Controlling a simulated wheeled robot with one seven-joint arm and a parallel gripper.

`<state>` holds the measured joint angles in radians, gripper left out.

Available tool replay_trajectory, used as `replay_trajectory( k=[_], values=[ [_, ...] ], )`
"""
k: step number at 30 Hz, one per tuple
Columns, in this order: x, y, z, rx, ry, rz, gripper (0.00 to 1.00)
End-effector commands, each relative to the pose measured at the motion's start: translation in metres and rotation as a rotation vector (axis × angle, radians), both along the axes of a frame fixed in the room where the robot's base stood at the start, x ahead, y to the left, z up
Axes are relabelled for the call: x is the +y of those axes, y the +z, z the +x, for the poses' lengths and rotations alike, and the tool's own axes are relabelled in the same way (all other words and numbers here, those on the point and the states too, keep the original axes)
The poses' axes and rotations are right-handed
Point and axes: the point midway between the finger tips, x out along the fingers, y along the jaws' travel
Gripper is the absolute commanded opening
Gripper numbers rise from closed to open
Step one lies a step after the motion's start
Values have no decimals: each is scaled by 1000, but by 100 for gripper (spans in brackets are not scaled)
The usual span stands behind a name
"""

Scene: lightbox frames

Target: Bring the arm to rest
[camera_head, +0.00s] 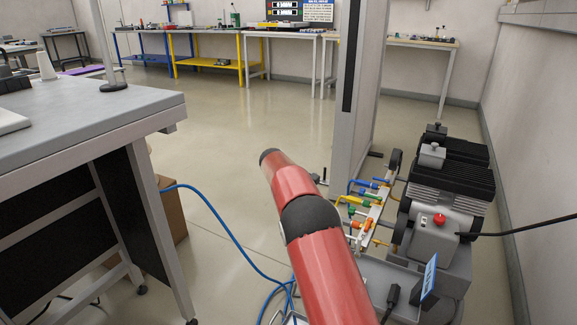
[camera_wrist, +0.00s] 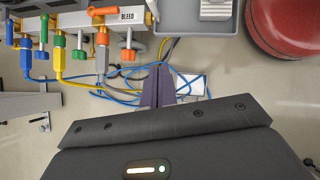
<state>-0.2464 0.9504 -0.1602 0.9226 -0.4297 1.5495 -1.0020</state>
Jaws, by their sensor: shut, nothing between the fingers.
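My red arm (camera_head: 325,270) reaches forward and up from the bottom of the head view, with a dark joint partway along. My gripper is hidden in that view. In the wrist view, the two dark fingers of my gripper (camera_wrist: 158,78) stand together beyond the dark gripper body. They are shut with nothing between them. Beyond the fingertips are the floor, a white box-like thing (camera_wrist: 190,86) and loose cables.
A valve manifold (camera_head: 366,215) with coloured handles stands right of my arm, beside a grey machine (camera_head: 437,235) with a red knob. It also shows in the wrist view (camera_wrist: 120,18). A grey table (camera_head: 90,115) stands left. Blue hose (camera_head: 225,232) crosses the floor. Open floor lies ahead.

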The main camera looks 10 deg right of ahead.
Motion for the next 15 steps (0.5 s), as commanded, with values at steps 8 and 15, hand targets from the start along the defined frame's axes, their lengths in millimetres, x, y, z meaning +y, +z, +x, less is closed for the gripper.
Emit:
replay_trajectory(
  k=[8,15],
  values=[
    [-16,77,-43,-180,-156,117,0],
    [-24,143,-121,-388,-362,265,0]
  ],
)
